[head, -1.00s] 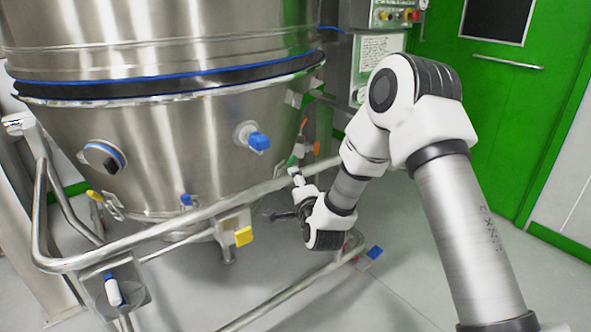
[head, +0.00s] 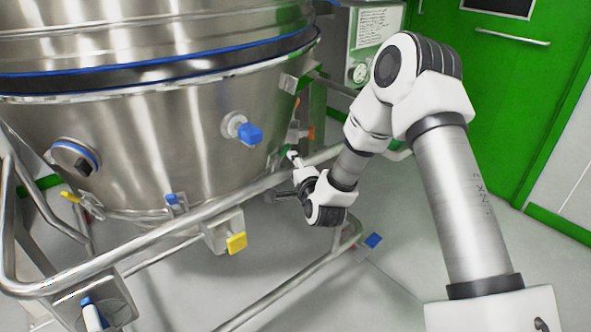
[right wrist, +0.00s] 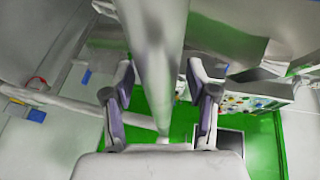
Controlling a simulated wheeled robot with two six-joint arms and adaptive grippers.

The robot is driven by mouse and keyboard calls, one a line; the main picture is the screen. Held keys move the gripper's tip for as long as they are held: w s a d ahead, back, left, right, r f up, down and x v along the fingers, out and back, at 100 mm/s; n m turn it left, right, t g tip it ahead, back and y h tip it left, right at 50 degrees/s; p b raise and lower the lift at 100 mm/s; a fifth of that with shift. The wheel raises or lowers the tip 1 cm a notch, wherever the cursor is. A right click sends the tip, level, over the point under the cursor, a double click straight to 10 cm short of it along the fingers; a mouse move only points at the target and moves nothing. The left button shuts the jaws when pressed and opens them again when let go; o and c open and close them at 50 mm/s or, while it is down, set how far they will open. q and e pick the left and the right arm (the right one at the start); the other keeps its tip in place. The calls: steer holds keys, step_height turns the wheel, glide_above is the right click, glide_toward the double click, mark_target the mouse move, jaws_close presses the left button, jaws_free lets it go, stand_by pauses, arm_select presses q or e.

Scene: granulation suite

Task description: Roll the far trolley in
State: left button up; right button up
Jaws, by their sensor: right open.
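The trolley is a steel tube frame with a push rail (head: 150,237) running across its near side. It carries a large conical steel bowl (head: 150,140) with a blue-lined seam and a blue-capped port (head: 248,132). My right gripper (head: 283,176) is at the right part of the rail, its fingers apart. In the right wrist view a thick steel tube (right wrist: 158,40) runs between the two open fingers of my right gripper (right wrist: 160,75), with gaps visible beside it. I cannot tell whether the fingers touch it. My left gripper is not in view.
A green door (head: 500,90) with a steel handle is at the right. A grey control box (head: 376,40) with a gauge stands behind the trolley. A lower frame tube (head: 285,298) runs near the floor. Grey floor (head: 390,260) is clear right of the trolley.

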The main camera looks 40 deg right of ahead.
steer(key=shift+c, duration=0.4)
jaws_close()
steer(key=w, duration=0.3)
steer(key=shift+w+a+b, duration=0.1)
steer(key=shift+w+b, duration=0.05)
steer(key=shift+b, duration=0.2)
steer(key=shift+o, duration=0.4)
jaws_free()
steer(key=shift+r, duration=0.1)
steer(key=shift+a, duration=0.1)
steer(key=v, duration=1.2)
